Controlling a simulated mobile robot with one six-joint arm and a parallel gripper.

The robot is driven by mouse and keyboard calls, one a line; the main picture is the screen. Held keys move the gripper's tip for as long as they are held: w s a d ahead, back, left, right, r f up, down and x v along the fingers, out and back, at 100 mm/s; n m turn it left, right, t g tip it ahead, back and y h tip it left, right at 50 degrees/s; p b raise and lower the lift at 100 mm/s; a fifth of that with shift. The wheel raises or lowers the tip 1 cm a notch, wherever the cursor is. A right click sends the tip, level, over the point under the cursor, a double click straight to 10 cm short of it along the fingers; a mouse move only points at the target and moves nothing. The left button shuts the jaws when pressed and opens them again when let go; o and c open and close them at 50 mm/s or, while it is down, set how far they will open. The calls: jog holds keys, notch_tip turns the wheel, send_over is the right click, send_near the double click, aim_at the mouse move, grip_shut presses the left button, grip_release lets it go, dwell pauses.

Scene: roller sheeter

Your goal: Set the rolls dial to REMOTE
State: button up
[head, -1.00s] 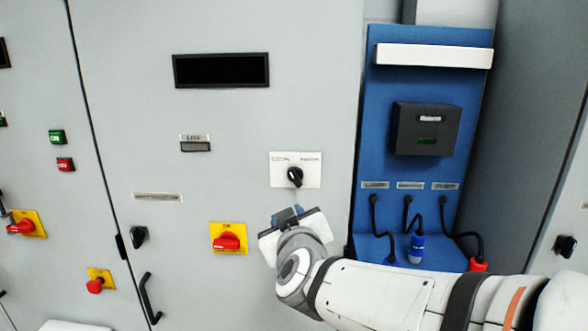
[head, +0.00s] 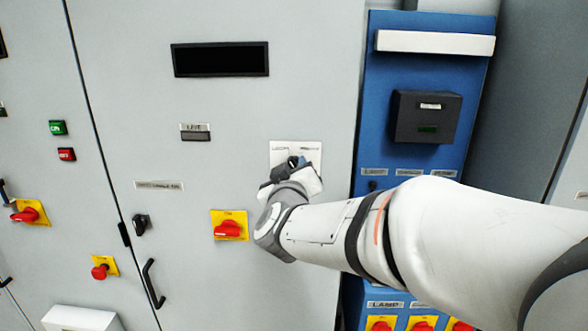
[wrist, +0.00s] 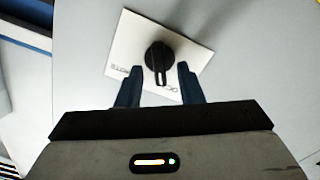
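The rolls dial is a black round knob (wrist: 159,60) with a raised grip on a white plate (head: 309,150). In the head view the plate carries small lettering at its upper left and upper right, and my gripper partly covers the knob. In the wrist view the plate looks tilted, and the knob's grip points down toward my gripper, between the two printed words. My gripper (wrist: 158,69) is open, its dark blue fingers one on each side of the knob's lower part. A gap shows on both sides; contact is not visible.
A red rotary switch on a yellow plate (head: 229,226) sits left of my arm. A black display (head: 221,59) and a small labelled indicator (head: 195,135) are above. A blue panel with a dark box (head: 426,117) stands to the right, partly behind my arm.

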jog(key=shift+c, duration=0.3)
grip_shut()
dwell(0.4)
jog(key=m+b, duration=0.2)
jog(key=m, duration=0.2)
jog(key=m+b, duration=0.2)
jog(key=m, duration=0.1)
jog(key=m+b, duration=0.3)
jog(key=m, duration=0.1)
jog(key=shift+d+f+m, duration=0.1)
jog(key=shift+d+m, duration=0.2)
jog(key=shift+m, duration=0.3)
